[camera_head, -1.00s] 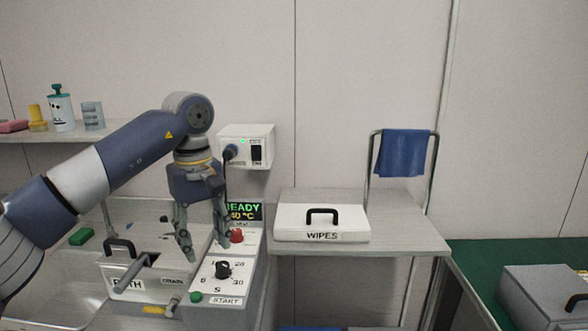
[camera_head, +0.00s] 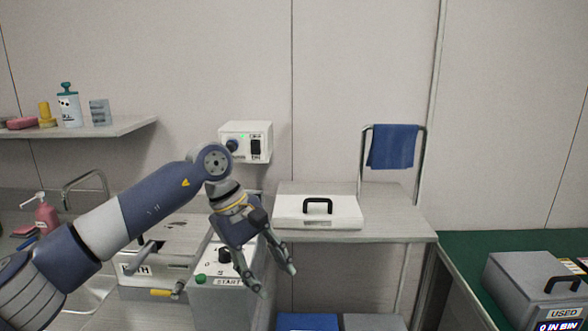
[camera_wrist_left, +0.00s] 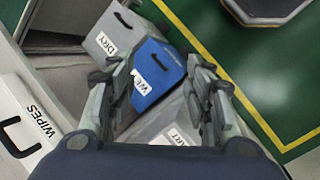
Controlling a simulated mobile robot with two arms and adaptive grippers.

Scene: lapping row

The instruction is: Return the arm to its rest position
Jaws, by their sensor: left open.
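My left arm comes in from the left in the head view. My left gripper (camera_head: 277,281) is open and empty, pointing down in front of the bath machine's control panel (camera_head: 222,266) and to the left of the wipes table's legs. In the left wrist view its two fingers (camera_wrist_left: 158,100) stand apart, with bins on the floor beyond them. My right gripper is in neither current view.
A white wipes box (camera_head: 318,212) sits on the side table (camera_head: 395,225). A blue bin (camera_head: 307,323) stands below it. A grey used bin (camera_head: 535,287) is on the green surface at right. A shelf (camera_head: 95,132) and a pink soap bottle (camera_head: 46,214) are at left.

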